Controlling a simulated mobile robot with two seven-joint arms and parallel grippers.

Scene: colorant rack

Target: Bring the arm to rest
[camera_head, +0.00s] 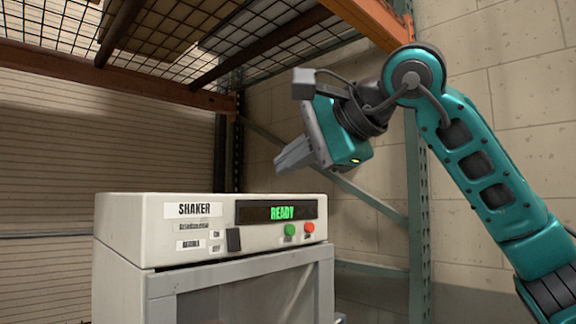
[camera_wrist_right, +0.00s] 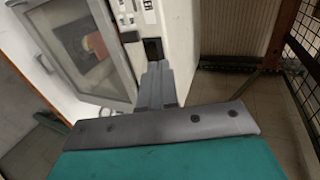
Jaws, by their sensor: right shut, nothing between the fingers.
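My right arm comes in from the right in the head view, teal with grey joints. Its gripper (camera_head: 280,163) hangs in the air above the shaker's top, apart from it, tilted down and to the left. Its fingers are shut and empty. In the right wrist view the shut fingers (camera_wrist_right: 158,82) point toward the shaker's front. The shaker (camera_head: 130,228) is a pale box with a control panel whose display (camera_head: 283,212) reads READY in green. My left gripper is in neither view.
The shaker has a green button (camera_head: 290,230), a red button (camera_head: 309,227) and a framed door (camera_wrist_right: 75,45) with a window; something orange shows behind it. A rack with an orange beam (camera_head: 372,20) and wire mesh shelf (camera_head: 265,30) is overhead. A teal upright (camera_head: 418,230) stands behind my arm.

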